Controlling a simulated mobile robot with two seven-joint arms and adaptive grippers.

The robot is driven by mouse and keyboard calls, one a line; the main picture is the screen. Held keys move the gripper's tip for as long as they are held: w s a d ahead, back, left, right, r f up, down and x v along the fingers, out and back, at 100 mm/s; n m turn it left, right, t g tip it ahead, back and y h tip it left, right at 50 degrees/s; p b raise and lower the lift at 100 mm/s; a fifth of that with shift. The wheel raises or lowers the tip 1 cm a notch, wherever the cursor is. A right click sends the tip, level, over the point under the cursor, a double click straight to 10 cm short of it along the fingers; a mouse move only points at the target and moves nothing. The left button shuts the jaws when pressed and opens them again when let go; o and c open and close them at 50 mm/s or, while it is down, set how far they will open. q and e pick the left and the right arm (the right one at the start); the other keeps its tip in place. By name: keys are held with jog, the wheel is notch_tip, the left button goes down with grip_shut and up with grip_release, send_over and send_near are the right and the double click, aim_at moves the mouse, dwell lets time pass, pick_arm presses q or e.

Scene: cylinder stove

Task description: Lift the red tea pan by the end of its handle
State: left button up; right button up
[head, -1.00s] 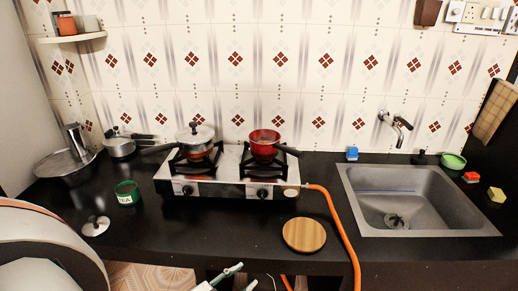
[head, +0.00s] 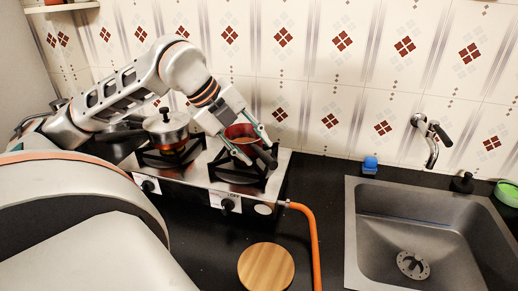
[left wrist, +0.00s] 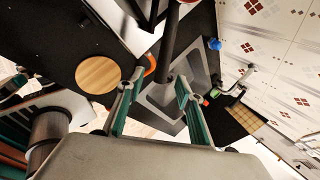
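The red tea pan (head: 238,131) sits on the right burner of the stove (head: 190,183), partly hidden by my gripper. Its dark handle (head: 270,161) points toward the front right. My left gripper (head: 260,152) reaches over the pan from the left, with its two fingers apart on either side of the handle. In the left wrist view the handle (left wrist: 171,40) comes down from the top, and its end lies between the open fingertips (left wrist: 160,79). I see no finger closed on it. My right gripper is not in view.
A steel pot with a lid (head: 166,127) stands on the left burner beneath my left arm. An orange hose (head: 314,235) runs from the stove's right end. A round wooden board (head: 266,268) lies in front, and a sink (head: 415,225) is at right.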

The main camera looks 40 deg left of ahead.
aim_at(265, 158)
pick_arm(q)
jog(key=shift+w+a+f+y, duration=0.2)
jog(key=shift+w+a+y, duration=0.15)
jog(key=shift+w, duration=0.2)
jog(key=shift+d+x, duration=0.15)
jog(key=shift+x, duration=1.2)
jog(key=shift+d+x, duration=0.1)
jog(key=shift+x, duration=1.25)
jog(key=shift+w+d+f, duration=0.15)
jog(key=shift+f, duration=0.3)
jog(key=shift+r, duration=0.1)
grip_shut()
